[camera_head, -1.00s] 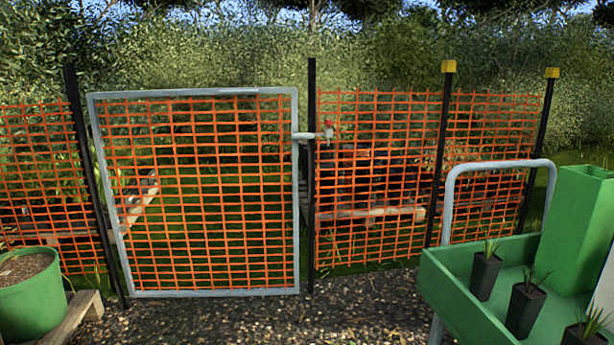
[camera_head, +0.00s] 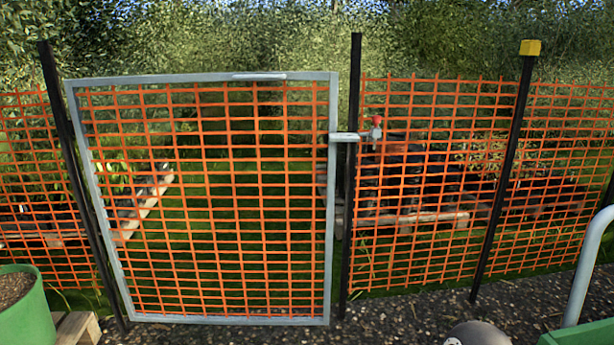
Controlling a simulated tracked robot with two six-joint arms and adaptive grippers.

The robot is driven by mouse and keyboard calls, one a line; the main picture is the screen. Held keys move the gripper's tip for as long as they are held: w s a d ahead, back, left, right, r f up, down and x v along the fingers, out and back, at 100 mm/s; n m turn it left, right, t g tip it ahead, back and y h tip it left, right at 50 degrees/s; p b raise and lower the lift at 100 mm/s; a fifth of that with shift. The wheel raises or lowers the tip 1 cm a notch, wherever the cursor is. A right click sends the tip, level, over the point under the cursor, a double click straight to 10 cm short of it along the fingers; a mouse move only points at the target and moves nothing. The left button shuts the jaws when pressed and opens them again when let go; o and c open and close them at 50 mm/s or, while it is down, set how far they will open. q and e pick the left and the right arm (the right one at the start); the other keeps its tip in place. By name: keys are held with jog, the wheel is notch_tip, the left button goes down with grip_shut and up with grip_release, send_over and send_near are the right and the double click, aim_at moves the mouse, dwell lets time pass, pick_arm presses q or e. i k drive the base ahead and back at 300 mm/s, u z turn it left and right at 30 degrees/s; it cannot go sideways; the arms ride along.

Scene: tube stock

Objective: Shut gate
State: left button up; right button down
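The gate (camera_head: 331,230) is a grey metal frame filled with orange mesh, upright between two black posts. Its left side is beside the left post (camera_head: 75,180). Its right side stands close to the right post (camera_head: 350,215), with a narrow gap visible between them. A pale latch bar (camera_head: 345,137) reaches from the gate's right side across to this post. A red-topped fitting (camera_head: 377,128) is just right of it. The gate looks roughly in line with the fence; I cannot tell whether the latch is engaged. Neither gripper is in view.
Orange mesh fence (camera_head: 440,180) continues on both sides. A yellow-capped post (camera_head: 530,48) stands to the right. A green pot (camera_head: 28,315) is at the lower left, beside a wooden pallet (camera_head: 78,330). A grey trolley handle (camera_head: 588,265) edges in at right. Gravel (camera_head: 400,320) lies before the gate.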

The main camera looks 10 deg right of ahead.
aim_at(77, 125)
jog(key=u, duration=0.15)
jog(key=i, duration=0.95)
jog(key=u, duration=0.05)
